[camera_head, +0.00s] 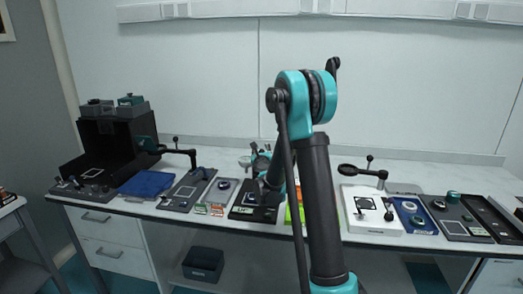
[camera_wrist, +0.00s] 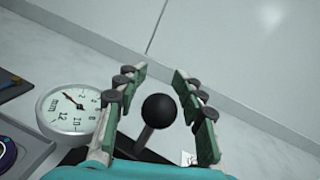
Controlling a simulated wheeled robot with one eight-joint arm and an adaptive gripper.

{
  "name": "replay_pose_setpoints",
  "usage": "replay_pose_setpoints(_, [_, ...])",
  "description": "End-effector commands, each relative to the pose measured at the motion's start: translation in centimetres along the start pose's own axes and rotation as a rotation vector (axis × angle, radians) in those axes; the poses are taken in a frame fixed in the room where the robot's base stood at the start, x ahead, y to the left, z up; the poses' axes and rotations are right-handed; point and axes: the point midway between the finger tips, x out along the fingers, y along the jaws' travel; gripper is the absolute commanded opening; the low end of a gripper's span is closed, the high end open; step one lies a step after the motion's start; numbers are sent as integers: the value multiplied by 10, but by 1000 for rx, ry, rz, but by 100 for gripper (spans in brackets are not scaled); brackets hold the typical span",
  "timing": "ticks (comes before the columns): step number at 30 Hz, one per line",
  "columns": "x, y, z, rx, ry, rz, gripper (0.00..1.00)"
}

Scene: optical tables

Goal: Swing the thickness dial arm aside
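The thickness dial (camera_wrist: 69,108) shows at the left of the wrist view, a round white face marked mm with a dark needle. A black ball knob (camera_wrist: 159,110) on a short dark stem (camera_wrist: 143,137) stands beside it. My gripper (camera_wrist: 160,73) is open, with one finger on each side of the knob. I see gaps between the knob and both fingers.
Two other ball-knobbed arms, left (camera_head: 178,150) and right (camera_head: 362,171), flank my arm. The wall is close behind.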

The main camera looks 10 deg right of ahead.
Motion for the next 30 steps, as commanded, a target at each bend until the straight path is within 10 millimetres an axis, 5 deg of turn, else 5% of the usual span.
replay_pose_setpoints(13, [-11,0,0,0,0,1,43])
replay_pose_setpoints(30, [-110,0,0,0,0,1,43])
